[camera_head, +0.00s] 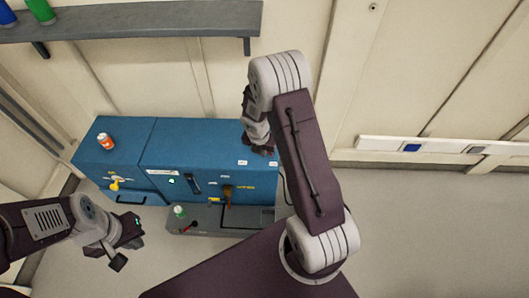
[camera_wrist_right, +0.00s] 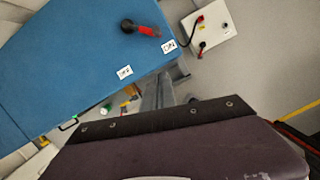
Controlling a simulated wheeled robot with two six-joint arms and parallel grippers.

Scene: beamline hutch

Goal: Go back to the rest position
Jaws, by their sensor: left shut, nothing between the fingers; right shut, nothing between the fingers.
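My left gripper (camera_head: 130,243) is at the lower left of the head view, in front of the blue cabinet and apart from it. It is shut and empty. My right gripper (camera_head: 262,147) shows small and dark below its wrist, in front of the right end of the blue cabinet (camera_head: 200,140) in the picture. It is shut and empty; its fingers are partly hidden. My right arm reaches up across the middle of the head view. A dark part of mine fills the bottom of the right wrist view.
The right wrist view shows a red-and-black handle (camera_wrist_right: 140,28) and a white box (camera_wrist_right: 209,28). The floor at right is clear.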

